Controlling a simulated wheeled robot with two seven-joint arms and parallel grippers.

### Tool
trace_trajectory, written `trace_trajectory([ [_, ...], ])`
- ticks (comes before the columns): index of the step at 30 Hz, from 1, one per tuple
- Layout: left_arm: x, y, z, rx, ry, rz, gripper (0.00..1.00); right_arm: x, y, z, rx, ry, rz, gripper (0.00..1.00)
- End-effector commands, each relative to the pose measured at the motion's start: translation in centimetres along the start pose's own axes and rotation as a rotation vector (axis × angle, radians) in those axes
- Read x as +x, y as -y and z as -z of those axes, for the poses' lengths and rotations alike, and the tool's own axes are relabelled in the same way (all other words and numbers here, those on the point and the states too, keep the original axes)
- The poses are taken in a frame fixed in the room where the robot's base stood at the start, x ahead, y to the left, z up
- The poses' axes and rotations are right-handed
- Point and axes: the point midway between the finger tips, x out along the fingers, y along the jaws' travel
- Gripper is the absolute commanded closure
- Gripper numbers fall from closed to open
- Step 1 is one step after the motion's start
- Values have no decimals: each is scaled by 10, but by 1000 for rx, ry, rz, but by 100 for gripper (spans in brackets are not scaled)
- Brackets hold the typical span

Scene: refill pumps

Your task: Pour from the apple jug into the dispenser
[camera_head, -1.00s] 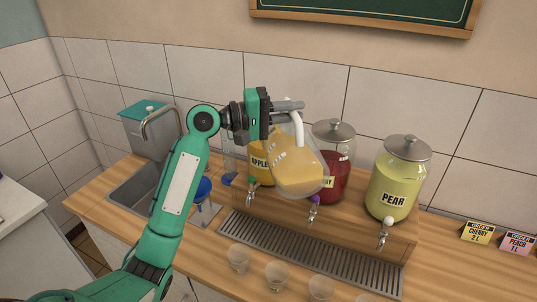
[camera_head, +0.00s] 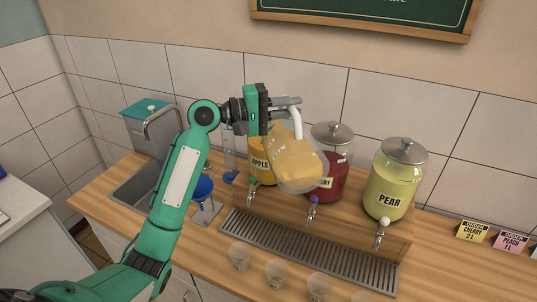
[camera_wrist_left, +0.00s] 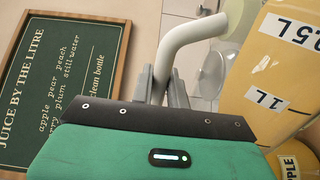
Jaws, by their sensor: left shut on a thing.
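My left gripper (camera_head: 280,106) is shut on the white handle of a clear jug (camera_head: 297,163) of orange-yellow juice. The jug is tilted in the air in front of the apple and cherry dispensers. In the left wrist view the fingers (camera_wrist_left: 168,88) close around the handle, and the jug's side (camera_wrist_left: 284,70) shows 1 L and 0.5 L marks. The apple dispenser (camera_head: 259,166) stands behind the jug, partly hidden, with orange juice and an APPLE label; its top opening is hidden. I cannot tell whether juice flows. My right gripper is not in view.
The cherry dispenser (camera_head: 331,180) and pear dispenser (camera_head: 395,185) stand to the right, lids on. A drip grate (camera_head: 310,250) and several clear cups (camera_head: 239,256) are in front. A sink (camera_head: 140,185) is at left. Order cards (camera_head: 472,231) stand at right.

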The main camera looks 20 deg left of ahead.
Motion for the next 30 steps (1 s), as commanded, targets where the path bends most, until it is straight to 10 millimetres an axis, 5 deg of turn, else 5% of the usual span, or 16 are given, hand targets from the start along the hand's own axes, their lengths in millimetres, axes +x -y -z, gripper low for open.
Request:
trace_trajectory([
  [30, -1, -13, 9, -74, 1, -4, 100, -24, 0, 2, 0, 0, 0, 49],
])
